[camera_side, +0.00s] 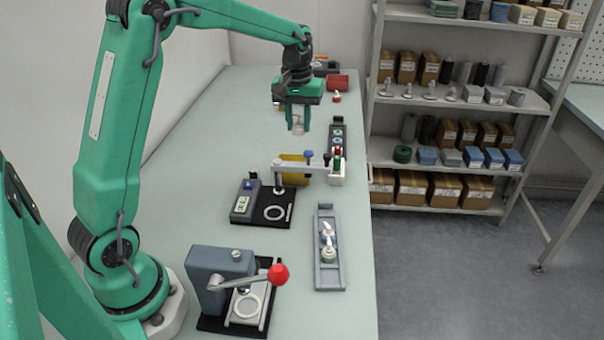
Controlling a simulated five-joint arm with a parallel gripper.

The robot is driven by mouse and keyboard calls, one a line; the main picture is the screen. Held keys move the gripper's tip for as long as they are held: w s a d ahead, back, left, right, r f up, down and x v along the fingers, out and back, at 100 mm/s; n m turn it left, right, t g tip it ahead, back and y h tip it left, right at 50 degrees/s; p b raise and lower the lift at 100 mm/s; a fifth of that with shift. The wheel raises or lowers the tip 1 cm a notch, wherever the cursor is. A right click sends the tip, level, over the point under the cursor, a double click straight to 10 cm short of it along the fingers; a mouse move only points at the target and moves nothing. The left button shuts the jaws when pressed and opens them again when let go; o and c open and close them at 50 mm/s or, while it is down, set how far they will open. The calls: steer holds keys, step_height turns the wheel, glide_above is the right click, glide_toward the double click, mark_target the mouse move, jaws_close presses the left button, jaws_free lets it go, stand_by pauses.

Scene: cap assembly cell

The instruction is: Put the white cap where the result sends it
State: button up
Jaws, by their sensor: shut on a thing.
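My gripper (298,126) hangs over the far half of the bench, pointing down, above and behind the yellow part. It is shut on a small pale piece, which looks like the white cap (298,129); the fingers hide part of it. It is held clear of the bench. A grey station with a small pale green display (241,206) and a blue button stands mid-bench; the display's writing is too small to read. A red bin (338,82) stands at the far end. A dark bin with something orange (325,67) is behind it.
A lever press (222,275) with a red ball stands in front. A grey tray (328,276) holds small white-topped parts. The left bench is clear.

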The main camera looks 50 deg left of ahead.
mark_target(293, 130)
steer(key=w+a+n, duration=0.1)
steer(key=w+a, duration=0.1)
steer(key=a, duration=0.3)
steer(key=shift+d+f, duration=0.1)
steer(key=shift+f, duration=8.3)
steer(key=shift+f, duration=0.3)
steer(key=o, duration=0.7)
steer(key=shift+r, duration=0.1)
steer(key=r, duration=1.2)
steer(key=shift+s+a+r, duration=0.2)
steer(key=shift+s+a, duration=0.2)
